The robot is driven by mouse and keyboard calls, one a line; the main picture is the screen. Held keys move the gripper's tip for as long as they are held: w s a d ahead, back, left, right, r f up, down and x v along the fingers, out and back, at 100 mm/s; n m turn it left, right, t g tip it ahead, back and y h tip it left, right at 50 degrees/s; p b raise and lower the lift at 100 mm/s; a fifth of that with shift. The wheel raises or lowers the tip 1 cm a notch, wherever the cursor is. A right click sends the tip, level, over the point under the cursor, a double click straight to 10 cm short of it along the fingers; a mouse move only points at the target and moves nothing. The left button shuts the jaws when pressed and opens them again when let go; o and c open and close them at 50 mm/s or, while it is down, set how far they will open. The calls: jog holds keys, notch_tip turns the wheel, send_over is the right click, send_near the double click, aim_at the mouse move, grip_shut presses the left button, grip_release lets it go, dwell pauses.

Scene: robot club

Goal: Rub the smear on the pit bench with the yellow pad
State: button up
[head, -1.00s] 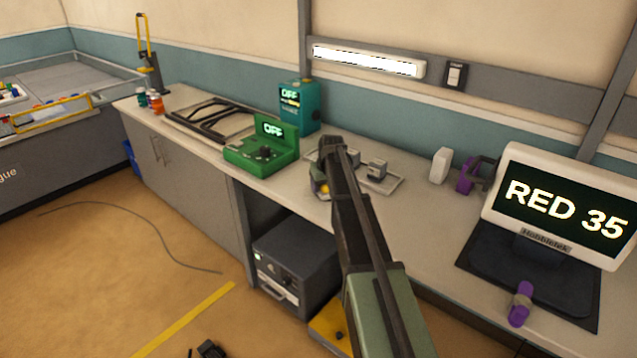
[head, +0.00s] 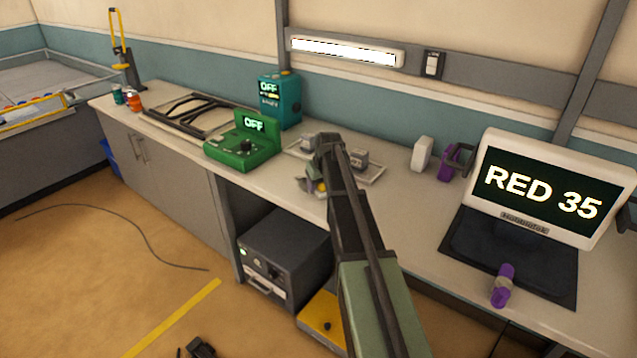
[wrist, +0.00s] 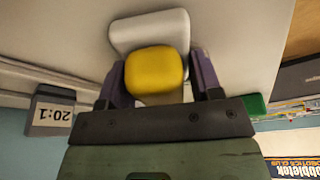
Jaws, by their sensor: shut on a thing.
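The yellow pad (wrist: 155,73) sits between the two purple-grey fingers of my gripper (wrist: 162,75) in the wrist view; the gripper is shut on it. A pale grey rounded shape (wrist: 150,30) shows directly behind the pad; I cannot tell whether it belongs to the pad. My arm hides part of the bench. I cannot make out the smear in either view.
A tray (head: 375,176) with grey blocks stands behind my gripper. A green unit (head: 240,148) and a teal unit (head: 279,102) stand to the left. To the right are a white block (head: 422,154), a monitor (head: 545,185), a dark mat (head: 535,258) and a purple-handled item (head: 503,286).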

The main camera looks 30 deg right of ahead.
aim_at(291, 176)
jog(key=shift+w+a, duration=0.9)
jog(key=shift+w, duration=0.95)
jog(key=shift+w+a, duration=0.85)
jog(key=shift+w, duration=0.95)
jog(key=shift+w+a, duration=0.9)
jog(key=shift+w, duration=0.95)
jog(key=shift+d, duration=0.1)
jog(key=shift+s, duration=0.15)
jog(key=shift+s+d, duration=0.6)
jog(key=shift+s, duration=0.6)
jog(key=shift+s+d, duration=0.55)
jog(key=shift+s, duration=0.6)
jog(key=shift+s+d, duration=0.6)
jog(key=shift+s, duration=0.6)
jog(key=shift+s+d, duration=0.25)
jog(key=shift+s, duration=0.35)
jog(key=shift+s+d, duration=0.3)
jog(key=shift+s, duration=0.35)
jog(key=shift+s+d, duration=0.25)
jog(key=shift+s, duration=0.35)
jog(key=shift+w, duration=0.1)
jog(key=shift+w+a+f, duration=0.1)
jog(key=shift+w+a, duration=0.75)
jog(key=shift+w, duration=0.95)
jog(key=shift+w+a+r, duration=0.1)
jog(key=shift+w+a, duration=0.75)
jog(key=shift+w, duration=0.95)
jog(key=shift+w+a+f, duration=0.1)
jog(key=shift+w+a, duration=0.75)
jog(key=shift+w, duration=0.95)
